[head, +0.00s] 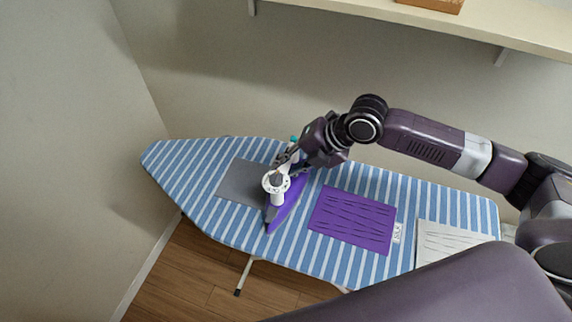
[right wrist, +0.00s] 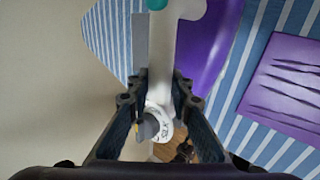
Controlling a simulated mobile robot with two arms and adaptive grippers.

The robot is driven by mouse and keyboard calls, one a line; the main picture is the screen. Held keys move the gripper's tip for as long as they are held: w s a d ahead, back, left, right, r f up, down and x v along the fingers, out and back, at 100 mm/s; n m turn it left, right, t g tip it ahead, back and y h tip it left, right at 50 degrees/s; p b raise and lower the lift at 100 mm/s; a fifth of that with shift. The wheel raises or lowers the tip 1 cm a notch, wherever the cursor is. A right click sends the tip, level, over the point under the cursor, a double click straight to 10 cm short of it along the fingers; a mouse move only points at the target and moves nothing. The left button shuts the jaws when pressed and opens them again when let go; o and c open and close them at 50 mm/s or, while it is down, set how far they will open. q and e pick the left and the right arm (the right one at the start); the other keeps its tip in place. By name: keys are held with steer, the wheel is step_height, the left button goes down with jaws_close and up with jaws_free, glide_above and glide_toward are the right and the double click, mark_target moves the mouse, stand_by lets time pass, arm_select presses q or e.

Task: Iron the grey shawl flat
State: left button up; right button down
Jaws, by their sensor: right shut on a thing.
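The grey shawl (head: 236,182) lies on the left part of the striped ironing board; its visible part shows no crease lines. The iron (head: 289,203), purple with a white handle and a white dial, is over the shawl's right edge and hides part of it. I cannot tell whether its sole touches the cloth. My right gripper (head: 294,160) is shut on the iron's handle. In the right wrist view the fingers (right wrist: 160,92) hold the white handle, with the dial between them and a strip of grey shawl (right wrist: 138,40) beyond. My left gripper is not in view.
The ironing board (head: 190,155) stands by the wall. A creased purple cloth (head: 352,219) with a white tag (head: 397,232) lies right of the iron, and a creased white cloth (head: 445,241) lies farther right. A shelf (head: 480,28) juts from the wall above.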

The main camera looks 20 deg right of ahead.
steer(key=shift+w+a+r, duration=0.1)
steer(key=shift+w+a, duration=0.4)
steer(key=shift+a, duration=0.2)
steer(key=shift+w+a, duration=0.45)
steer(key=shift+a, duration=0.35)
steer(key=shift+w+a, duration=0.15)
steer(key=shift+a, duration=0.05)
steer(key=shift+w+a+p, duration=0.35)
steer(key=shift+w+a, duration=0.35)
steer(key=shift+a, duration=0.35)
steer(key=shift+w+a, duration=0.1)
steer(key=shift+w+a, duration=0.45)
steer(key=shift+a, duration=0.15)
steer(key=shift+w+a, duration=0.4)
steer(key=shift+a, duration=0.35)
